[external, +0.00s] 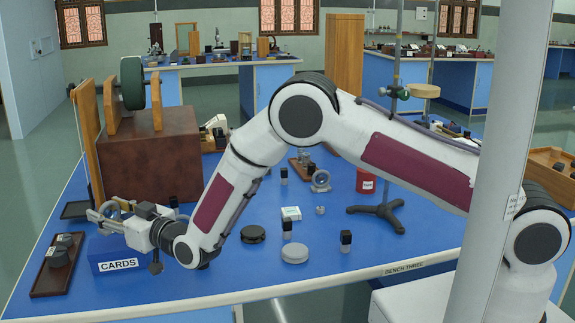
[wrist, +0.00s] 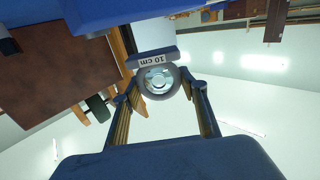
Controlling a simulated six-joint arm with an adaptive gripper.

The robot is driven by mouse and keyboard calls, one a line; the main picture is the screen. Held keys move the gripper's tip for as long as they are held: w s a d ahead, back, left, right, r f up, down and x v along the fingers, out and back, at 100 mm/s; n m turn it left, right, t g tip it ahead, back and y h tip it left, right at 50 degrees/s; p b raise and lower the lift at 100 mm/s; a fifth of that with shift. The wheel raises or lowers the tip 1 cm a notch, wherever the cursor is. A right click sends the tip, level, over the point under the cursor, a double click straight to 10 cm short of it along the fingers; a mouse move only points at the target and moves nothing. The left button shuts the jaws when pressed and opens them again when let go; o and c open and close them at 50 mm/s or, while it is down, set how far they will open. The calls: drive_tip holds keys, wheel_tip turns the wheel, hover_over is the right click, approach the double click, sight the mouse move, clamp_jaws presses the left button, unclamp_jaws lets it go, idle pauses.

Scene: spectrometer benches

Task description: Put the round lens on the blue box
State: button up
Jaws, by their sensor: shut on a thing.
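The round lens (wrist: 171,78), a clear disc in a grey ring mount with a "10 cm" base block, is between the fingers of my gripper (wrist: 159,84) in the wrist view. My gripper (external: 108,214) is shut on the ring mount. The lens (external: 113,210) also shows in the external view, above the bench at the left. The blue box (external: 116,264), lettered "CARDS", lies on the bench just below my gripper. The lens looks to be above the box, apart from it. The box top is partly hidden by my gripper.
A large brown box (external: 150,165) with wooden uprights and a dark wheel (external: 131,84) stands right behind my gripper. A dark tray (external: 57,268) with weights is left of the blue box. Black and grey discs (external: 294,253) lie to the right on the blue bench.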

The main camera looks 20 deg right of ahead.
drive_tip(key=shift+f, duration=1.7)
drive_tip(key=shift+f, duration=0.1)
drive_tip(key=o, duration=1.2)
drive_tip(key=shift+v, duration=6.05)
drive_tip(key=shift+w+r, duration=0.1)
drive_tip(key=shift+r, duration=0.1)
